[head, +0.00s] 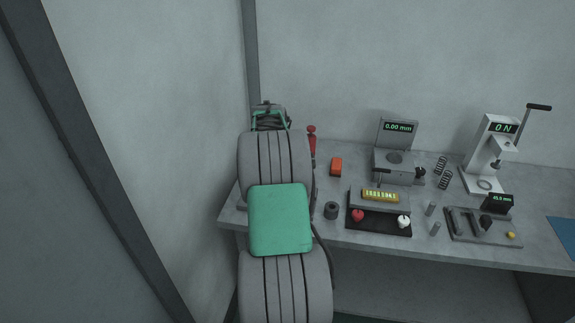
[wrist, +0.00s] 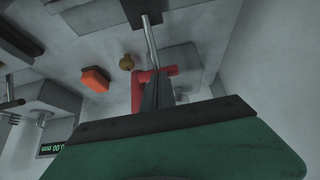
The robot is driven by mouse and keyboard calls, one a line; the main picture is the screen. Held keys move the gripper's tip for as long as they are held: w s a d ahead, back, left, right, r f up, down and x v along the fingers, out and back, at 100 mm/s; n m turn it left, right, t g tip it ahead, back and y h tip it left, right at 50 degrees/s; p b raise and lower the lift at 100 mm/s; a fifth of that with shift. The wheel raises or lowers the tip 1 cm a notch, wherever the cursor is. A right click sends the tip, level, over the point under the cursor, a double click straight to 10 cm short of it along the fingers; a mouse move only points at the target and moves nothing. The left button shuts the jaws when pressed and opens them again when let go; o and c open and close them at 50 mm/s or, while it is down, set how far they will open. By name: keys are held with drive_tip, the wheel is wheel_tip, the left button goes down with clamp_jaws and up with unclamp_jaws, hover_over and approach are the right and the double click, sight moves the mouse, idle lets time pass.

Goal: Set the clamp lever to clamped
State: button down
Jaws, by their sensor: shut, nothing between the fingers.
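The clamp lever is most likely the red-handled piece (head: 312,138) that stands roughly upright at the back left of the bench, just right of my arm. In the wrist view a red bent part (wrist: 138,92) shows just beyond my fingers, beside a thin metal rod (wrist: 149,42). My gripper (wrist: 156,84) is shut and empty, its dark fingers close in front of the red part. I cannot tell whether they touch. In the head view my arm hides the fingers and the lever's base. Whether the lever is clamped cannot be read.
An orange block (head: 336,166) lies right of the lever. A gauge reading 0.00 mm (head: 397,135), a black tray with red and white knobs (head: 380,228), a press (head: 490,150) and several small parts fill the bench (head: 330,240). A wall stands close on the left.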

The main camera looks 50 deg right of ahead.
drive_tip(key=shift+d, duration=0.2)
idle(0.3)
drive_tip(key=shift+r, duration=0.15)
drive_tip(key=v, duration=1.4)
drive_tip(key=shift+w+d+r+b, duration=0.15)
drive_tip(key=shift+w+d+b, duration=0.05)
drive_tip(key=shift+d+b, duration=0.15)
